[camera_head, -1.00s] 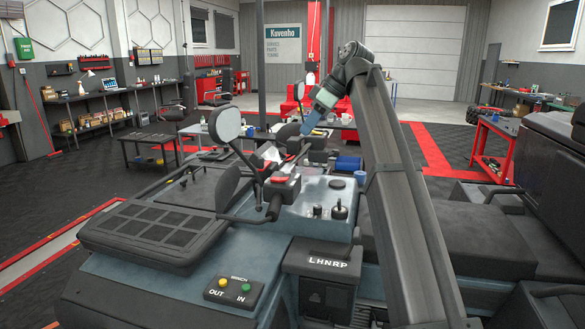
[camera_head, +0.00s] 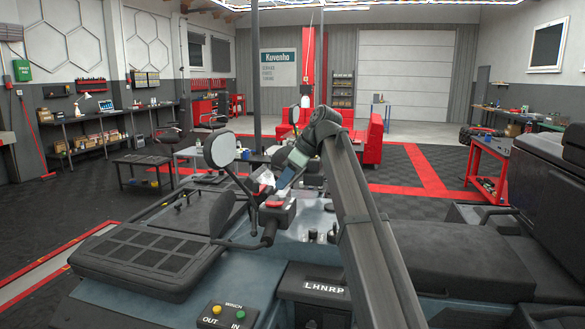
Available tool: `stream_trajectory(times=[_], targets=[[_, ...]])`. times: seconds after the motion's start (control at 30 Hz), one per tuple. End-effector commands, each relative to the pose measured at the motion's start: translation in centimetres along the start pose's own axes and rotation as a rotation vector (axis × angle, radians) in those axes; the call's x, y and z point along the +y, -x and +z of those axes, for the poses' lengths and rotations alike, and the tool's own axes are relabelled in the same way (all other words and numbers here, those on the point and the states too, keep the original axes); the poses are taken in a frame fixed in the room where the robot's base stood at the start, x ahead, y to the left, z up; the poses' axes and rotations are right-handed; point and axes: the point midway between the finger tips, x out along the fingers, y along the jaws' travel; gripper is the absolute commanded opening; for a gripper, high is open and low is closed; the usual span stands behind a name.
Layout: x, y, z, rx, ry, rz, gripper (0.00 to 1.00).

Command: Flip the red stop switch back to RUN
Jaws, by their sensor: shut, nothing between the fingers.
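The red stop switch (camera_head: 275,204) sits on the black control pod of the vehicle's handlebar, left of the picture's middle. My gripper (camera_head: 279,190) reaches down and to the left from my arm's bent wrist, and its tip is close above the switch. The fingers are small and dark here, and they look shut with nothing held. I cannot tell whether the tip touches the switch. The switch's exact position and its RUN marking are too small to read.
A round mirror (camera_head: 220,150) stands just left of the pod. Dark knobs (camera_head: 331,236) stand on the blue panel to the right.

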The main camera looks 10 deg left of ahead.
Motion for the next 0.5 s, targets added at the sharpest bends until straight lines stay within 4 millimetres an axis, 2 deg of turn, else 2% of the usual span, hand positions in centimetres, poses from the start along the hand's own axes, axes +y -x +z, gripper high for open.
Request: stream_trajectory(times=[0.03, 0.2, 0.5], targets=[[-0.1, -0.5, 0.9, -0.001, -0.003, 0.001, 0.0], [-0.1, -1.7, 2.1, -0.001, -0.003, 0.002, 0.0], [0.0, -2.3, 2.6, -0.001, -0.001, 0.003, 0.0]])
